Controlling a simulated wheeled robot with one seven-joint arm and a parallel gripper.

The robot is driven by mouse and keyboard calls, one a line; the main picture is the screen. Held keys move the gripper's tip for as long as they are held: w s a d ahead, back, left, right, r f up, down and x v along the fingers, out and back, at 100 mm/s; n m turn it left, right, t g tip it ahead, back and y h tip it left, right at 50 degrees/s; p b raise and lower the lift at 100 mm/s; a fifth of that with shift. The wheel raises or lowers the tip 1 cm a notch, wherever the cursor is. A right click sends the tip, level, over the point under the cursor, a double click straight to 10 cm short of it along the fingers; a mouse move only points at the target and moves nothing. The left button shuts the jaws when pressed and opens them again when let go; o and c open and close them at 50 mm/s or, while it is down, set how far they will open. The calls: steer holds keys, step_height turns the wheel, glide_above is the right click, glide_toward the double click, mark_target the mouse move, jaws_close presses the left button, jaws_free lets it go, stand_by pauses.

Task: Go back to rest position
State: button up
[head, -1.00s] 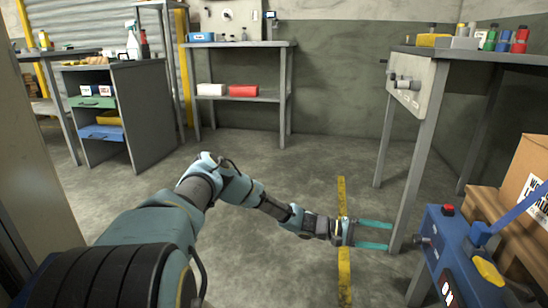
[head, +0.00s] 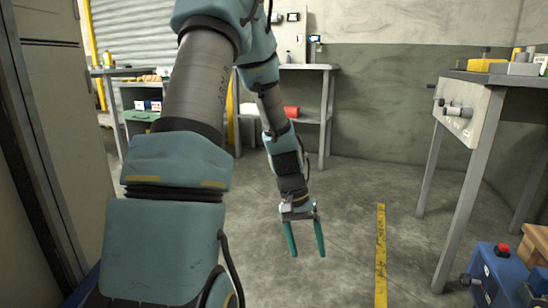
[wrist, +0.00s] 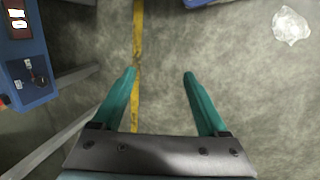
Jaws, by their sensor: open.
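My gripper (head: 306,252) hangs at the end of my raised, bent arm, its two teal fingers pointing down above the concrete floor. The fingers are apart with nothing between them. In the wrist view the gripper (wrist: 160,77) is also open and empty, with bare floor and a yellow floor line (wrist: 137,50) beyond it. My arm covers much of the left and middle of the head view and hides part of the shelves behind.
A grey workbench (head: 470,150) stands at right, with a blue machine (head: 497,275) in front of it. A crumpled clear film piece (wrist: 290,26) lies on the floor. A metal shelf (head: 326,110) stands at the back. Floor around the yellow line (head: 381,255) is clear.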

steer(key=s+a+r+n+t+y, duration=0.4)
steer(key=a+r, duration=0.6)
steer(key=a, duration=0.5)
step_height(320, 180, up, 35)
steer(key=s+m+h+p, duration=0.1)
steer(key=p, duration=3.4)
